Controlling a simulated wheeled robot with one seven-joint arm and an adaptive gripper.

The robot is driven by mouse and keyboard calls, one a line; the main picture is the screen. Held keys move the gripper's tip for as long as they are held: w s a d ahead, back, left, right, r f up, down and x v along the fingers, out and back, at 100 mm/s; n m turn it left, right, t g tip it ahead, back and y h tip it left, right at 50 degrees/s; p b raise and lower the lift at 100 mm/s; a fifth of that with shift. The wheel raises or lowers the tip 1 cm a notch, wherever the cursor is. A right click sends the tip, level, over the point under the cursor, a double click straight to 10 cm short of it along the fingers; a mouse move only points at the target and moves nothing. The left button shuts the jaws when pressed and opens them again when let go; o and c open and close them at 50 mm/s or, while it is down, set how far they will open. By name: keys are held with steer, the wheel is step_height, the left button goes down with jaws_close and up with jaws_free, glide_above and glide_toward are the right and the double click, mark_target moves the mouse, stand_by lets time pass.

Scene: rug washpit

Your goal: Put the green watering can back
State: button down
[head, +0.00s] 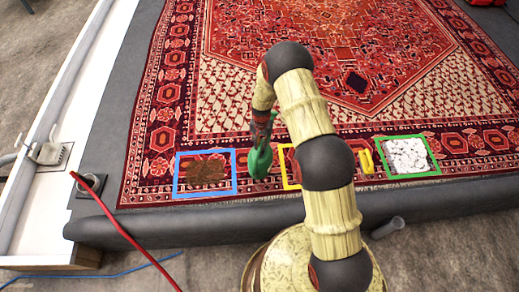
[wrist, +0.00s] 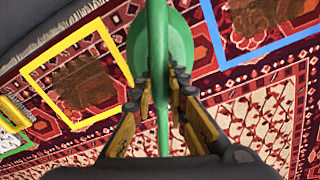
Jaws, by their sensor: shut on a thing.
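My gripper (wrist: 162,88) is shut on the upright green handle of the green watering can (wrist: 181,42). In the head view the can (head: 260,161) hangs under my gripper (head: 263,122), between the blue square outline (head: 235,172) and the yellow square outline (head: 286,165). I cannot tell whether its bottom touches the rug. In the wrist view the blue outline (wrist: 213,37) is at upper right and the yellow outline (wrist: 66,45) at left, each around a brown stain. My arm hides much of the yellow outline in the head view.
A green square outline (head: 410,175) holds white lumps on the rug (head: 330,40), with a yellow object (head: 365,160) beside it. A dark padded edge (head: 180,226) runs along the front. A red hose (head: 115,222) crosses it at left. A grey cup-like piece (head: 388,228) lies at front right.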

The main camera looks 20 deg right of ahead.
mark_target(260, 161)
steer(key=shift+w+a+f, duration=0.2)
steer(key=shift+w+f, duration=0.1)
steer(key=shift+f, duration=0.05)
steer(key=shift+w+a+f+b, duration=0.1)
steer(key=shift+f+b, duration=0.9)
steer(key=shift+f, duration=0.75)
steer(key=c, duration=1.8)
jaws_free()
steer(key=shift+o, duration=0.3)
